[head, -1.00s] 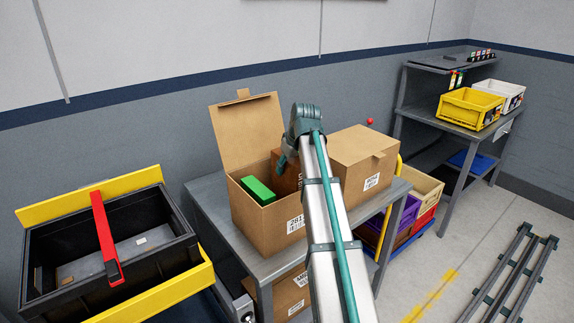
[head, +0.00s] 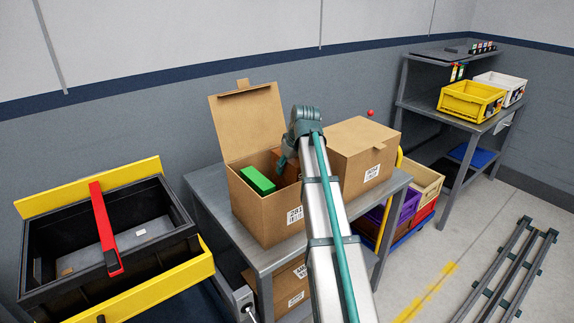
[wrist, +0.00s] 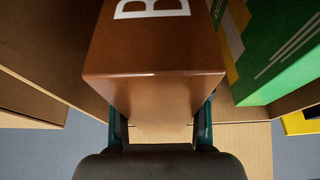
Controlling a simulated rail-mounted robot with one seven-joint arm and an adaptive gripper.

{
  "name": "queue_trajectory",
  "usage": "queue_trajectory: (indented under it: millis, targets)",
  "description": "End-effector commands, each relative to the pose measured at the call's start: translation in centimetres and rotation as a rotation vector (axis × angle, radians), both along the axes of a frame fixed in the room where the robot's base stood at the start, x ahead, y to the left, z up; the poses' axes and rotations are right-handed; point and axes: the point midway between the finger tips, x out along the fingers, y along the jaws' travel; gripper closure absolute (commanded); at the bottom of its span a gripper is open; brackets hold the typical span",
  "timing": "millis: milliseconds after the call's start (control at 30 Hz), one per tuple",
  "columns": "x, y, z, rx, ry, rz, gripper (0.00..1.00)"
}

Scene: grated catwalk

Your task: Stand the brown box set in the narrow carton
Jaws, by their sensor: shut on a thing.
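The narrow carton (head: 266,222) stands open on the grey bench with its lid raised at the back. A green box (head: 257,180) stands inside it at the left and shows at the right of the wrist view (wrist: 280,55). The brown box set (head: 291,168) is partly hidden behind my arm, at the carton's right side, with its lower part out of sight below the rim. In the wrist view, my gripper (wrist: 160,128) is shut on the brown box set (wrist: 155,60), one finger on each side. Whether its base touches the carton floor is hidden.
A closed carton (head: 362,150) stands right beside the open one. A black tote (head: 110,262) with a red handle is at the left. Stacked crates (head: 405,205) stand behind the bench. A far bench holds a yellow bin (head: 470,101) and a white bin (head: 502,87).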

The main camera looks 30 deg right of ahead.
Motion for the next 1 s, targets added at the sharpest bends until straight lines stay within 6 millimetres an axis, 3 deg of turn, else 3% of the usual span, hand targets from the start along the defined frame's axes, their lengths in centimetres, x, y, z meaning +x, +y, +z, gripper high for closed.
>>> queue_trajectory:
  millis: [967,1000]
  targets:
    - [0.0,0.0,-2.8,0.0,-0.001,0.0,1.0]
    - [0.0,0.0,-2.8,0.0,-0.001,0.0,0.49]
